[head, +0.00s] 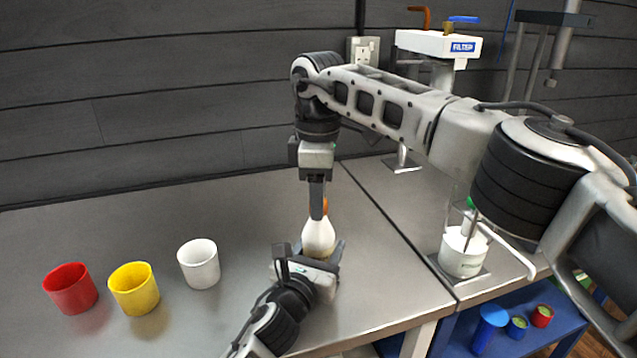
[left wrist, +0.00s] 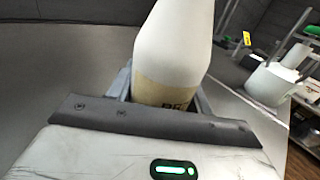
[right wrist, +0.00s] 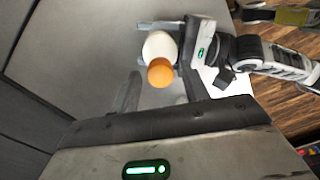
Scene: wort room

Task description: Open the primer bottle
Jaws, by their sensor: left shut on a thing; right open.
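The primer bottle (head: 318,238) is white with an orange cap (head: 325,206) and stands upright on the grey table. My left gripper (head: 325,262) is shut around its lower body; the left wrist view shows the bottle's white body and tan label (left wrist: 165,90) between the fingers. My right gripper (head: 317,198) points down from above at the cap. In the right wrist view the orange cap (right wrist: 160,72) shows just beyond the open right fingers (right wrist: 158,92). I cannot tell from the head view whether a finger touches the cap.
A red cup (head: 70,288), a yellow cup (head: 134,288) and a white cup (head: 199,264) stand on the table to the left. A white container (head: 462,252) stands to the right, under my right arm. The back left of the table is clear.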

